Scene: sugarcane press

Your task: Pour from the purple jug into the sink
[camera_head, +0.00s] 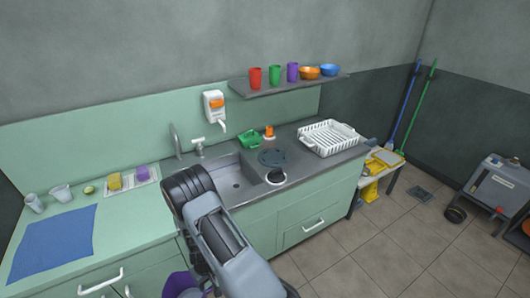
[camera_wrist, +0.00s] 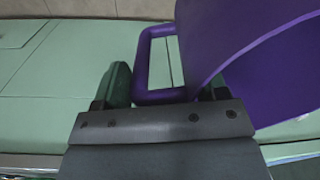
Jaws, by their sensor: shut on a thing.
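The purple jug (camera_wrist: 265,65) fills the upper right of the wrist view, close to the camera. My gripper (camera_wrist: 166,92) is shut on its squared handle, with one finger at each side. In the head view part of the purple jug (camera_head: 178,284) shows at the bottom edge, low in front of the green cabinets; my arm hides the rest and the gripper. Its contents and exact tilt cannot be told. The grey sink (camera_head: 236,184) lies in the counter behind my arm, which covers its left part. A tap (camera_head: 198,149) stands behind it.
A blue cloth (camera_head: 52,245) and cups are on the left counter. A shelf (camera_head: 290,86) hangs above.

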